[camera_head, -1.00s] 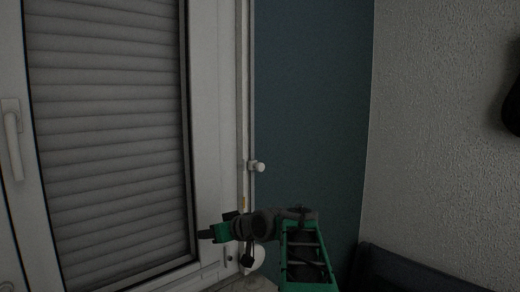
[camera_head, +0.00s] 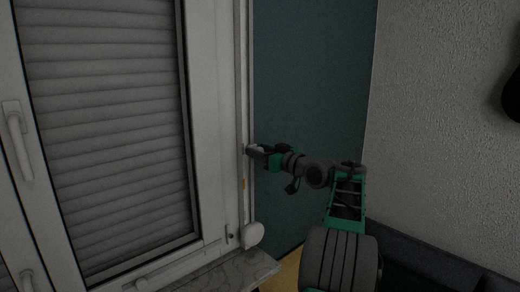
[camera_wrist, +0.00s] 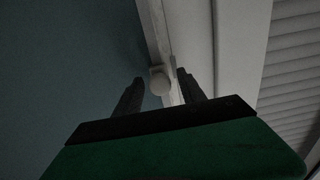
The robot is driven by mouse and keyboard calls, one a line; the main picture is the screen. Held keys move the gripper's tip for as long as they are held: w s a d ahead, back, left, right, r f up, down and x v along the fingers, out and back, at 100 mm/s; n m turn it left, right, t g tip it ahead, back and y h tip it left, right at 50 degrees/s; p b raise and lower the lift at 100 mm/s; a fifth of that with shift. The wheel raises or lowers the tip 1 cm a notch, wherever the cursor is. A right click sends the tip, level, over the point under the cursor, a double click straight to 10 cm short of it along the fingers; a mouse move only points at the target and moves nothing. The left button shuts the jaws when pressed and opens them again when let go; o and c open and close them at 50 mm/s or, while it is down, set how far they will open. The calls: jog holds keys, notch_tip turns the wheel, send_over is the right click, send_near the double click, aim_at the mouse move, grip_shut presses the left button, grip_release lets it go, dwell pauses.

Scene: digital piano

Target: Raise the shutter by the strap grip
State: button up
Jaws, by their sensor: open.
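The shutter (camera_head: 105,130) is a grey slatted panel behind the window glass, lowered over the part in view; it also shows at the right of the wrist view (camera_wrist: 292,70). My gripper (camera_wrist: 158,92) is open, and I cannot tell whether a finger touches the grip. In the head view my gripper (camera_head: 252,150) is at the strap line and mostly hides the grip.
A white round strap winder (camera_head: 252,234) sits low on the frame, above a stone sill (camera_head: 225,275). Window handles (camera_head: 20,145) are at the left. A teal wall (camera_head: 310,80) lies right of the strap, and a dark sofa-like shape (camera_head: 440,265) is at lower right.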

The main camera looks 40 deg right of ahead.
grip_shut()
dwell(0.4)
dwell(0.9)
